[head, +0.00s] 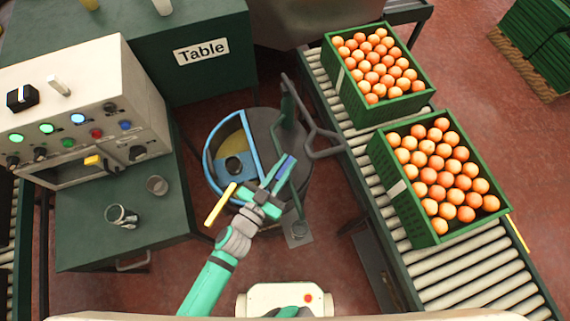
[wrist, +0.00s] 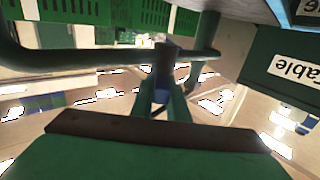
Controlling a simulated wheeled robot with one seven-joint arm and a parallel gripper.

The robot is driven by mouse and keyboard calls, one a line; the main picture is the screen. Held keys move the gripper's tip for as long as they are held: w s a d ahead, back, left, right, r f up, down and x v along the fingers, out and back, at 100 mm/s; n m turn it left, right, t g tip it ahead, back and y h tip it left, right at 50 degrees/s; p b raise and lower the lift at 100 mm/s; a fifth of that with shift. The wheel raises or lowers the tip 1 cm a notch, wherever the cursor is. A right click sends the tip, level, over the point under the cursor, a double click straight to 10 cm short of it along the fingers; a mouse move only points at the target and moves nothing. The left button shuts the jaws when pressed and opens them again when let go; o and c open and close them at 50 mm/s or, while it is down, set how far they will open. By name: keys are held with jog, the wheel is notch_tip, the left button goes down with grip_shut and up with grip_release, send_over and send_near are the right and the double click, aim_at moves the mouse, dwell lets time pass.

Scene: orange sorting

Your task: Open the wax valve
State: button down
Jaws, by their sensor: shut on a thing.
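My gripper (head: 277,181) is over the right front part of the round wax tank (head: 208,165), which has a blue rim and a yellowish inside. The gripper is shut on a small dark blue handle-like piece (head: 285,168). In the wrist view this piece (wrist: 167,55) stands between my fingertips (wrist: 163,92). It looks like the wax valve's handle, but its lower end and the valve body are hidden. A yellow bar (head: 219,206) shows just left of my gripper; I cannot tell what it belongs to.
A grey pipe frame (head: 325,150) stands right of the tank. A roller conveyor (head: 460,270) carries two green crates (head: 410,215) (head: 345,98) of oranges. A control panel (head: 120,88) and metal cups (head: 122,216) are at the left. Red floor shows between.

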aim_at(299, 205)
jog(key=shift+n+t+y, duration=0.9)
jog(key=shift+n+y, duration=0.3)
jog(key=shift+y, duration=0.5)
jog(key=shift+d+n+t+y, duration=0.1)
jog(key=shift+n+t+y, duration=0.2)
jog(key=shift+n+y, duration=0.95)
jog(key=shift+n+t+y, duration=0.3)
jog(key=shift+n+y, duration=0.45)
jog(key=shift+y, duration=1)
jog(key=shift+d+f+n+g+y, duration=0.1)
jog(key=shift+n+g+y, duration=0.15)
jog(key=shift+n+y, duration=1.05)
jog(key=shift+d+n+g+y, duration=0.2)
jog(key=shift+n+y, duration=0.5)
jog(key=shift+y, duration=1.1)
jog(key=c, duration=1.7)
grip_release()
jog(key=shift+a, duration=0.15)
jog(key=shift+s, duration=0.15)
jog(key=v, duration=1)
jog(key=shift+s, duration=0.3)
